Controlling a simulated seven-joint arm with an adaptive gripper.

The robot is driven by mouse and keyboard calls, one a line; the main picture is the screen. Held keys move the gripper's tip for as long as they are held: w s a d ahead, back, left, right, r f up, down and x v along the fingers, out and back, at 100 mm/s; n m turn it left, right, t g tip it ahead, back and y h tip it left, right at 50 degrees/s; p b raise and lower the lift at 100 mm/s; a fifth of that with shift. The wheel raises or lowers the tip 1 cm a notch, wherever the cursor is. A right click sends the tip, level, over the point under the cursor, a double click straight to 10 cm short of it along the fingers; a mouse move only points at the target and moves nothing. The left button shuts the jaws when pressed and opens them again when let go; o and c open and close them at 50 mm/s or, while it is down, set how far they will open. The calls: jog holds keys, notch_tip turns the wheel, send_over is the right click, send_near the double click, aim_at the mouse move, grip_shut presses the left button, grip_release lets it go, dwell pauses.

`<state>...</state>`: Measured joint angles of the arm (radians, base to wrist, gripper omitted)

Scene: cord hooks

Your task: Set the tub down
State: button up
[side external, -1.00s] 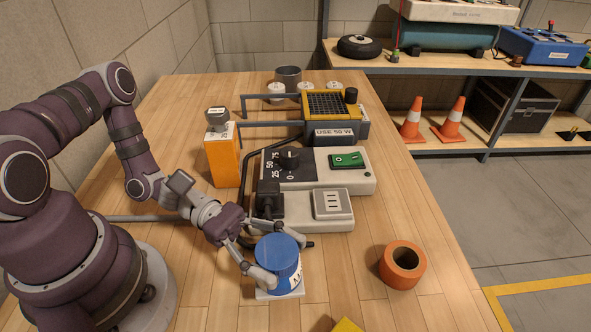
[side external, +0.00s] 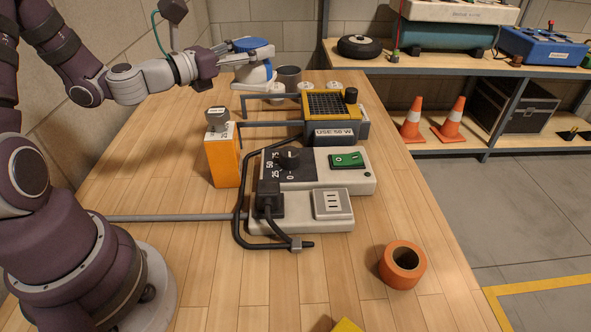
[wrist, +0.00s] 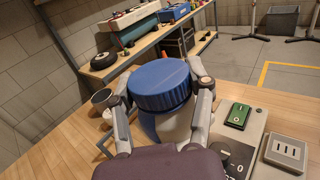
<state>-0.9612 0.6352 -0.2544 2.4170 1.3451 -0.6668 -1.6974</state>
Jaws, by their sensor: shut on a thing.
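The tub has a ridged blue lid (side external: 254,44) and a pale lower part (side external: 252,72). It is at the back of the table in the side external view. In the wrist view the tub (wrist: 162,88) sits between the two fingers, with its pale lower part partly hidden behind my wrist. My gripper (side external: 244,50) is shut on the tub, one finger on each side, and it shows in the wrist view too (wrist: 160,76). I cannot tell whether the tub's bottom touches the table.
A grey cup (side external: 288,77) and white round pieces (side external: 306,89) are close by. A yellow-topped unit (side external: 333,106), an orange block (side external: 223,160), a switch box (side external: 345,160) and a socket block (side external: 332,204) stand mid-table. An orange ring (side external: 402,265) is at front right.

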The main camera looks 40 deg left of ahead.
jog(key=s+a+f+n+g+y, duration=0.1)
jog(key=s+a+f+n+y, duration=0.2)
jog(key=a, duration=0.4)
jog(key=a+f+n+g+y, duration=0.1)
jog(key=a+f+n+y, duration=0.15)
jog(key=a+y, duration=0.45)
jog(key=s+a+f+n+g+y, duration=0.2)
jog(key=a+n+y, duration=0.15)
jog(key=a, duration=0.45)
jog(key=s+a+f+n+y, duration=0.1)
jog(key=a+f, duration=0.1)
jog(key=f, duration=0.2)
jog(key=s+a+f+g, duration=0.1)
jog(key=s+f, duration=0.1)
jog(key=f, duration=0.1)
jog(key=s+a+f+n+g+y, duration=0.1)
jog(key=s+a+f, duration=0.1)
jog(key=f, duration=0.2)
jog(key=shift+s+a+f+n+y, duration=0.1)
jog(key=shift+a+f+n+y, duration=0.2)
jog(key=shift+f+y, duration=0.05)
jog(key=shift+f, duration=0.1)
jog(key=o, duration=1.2)
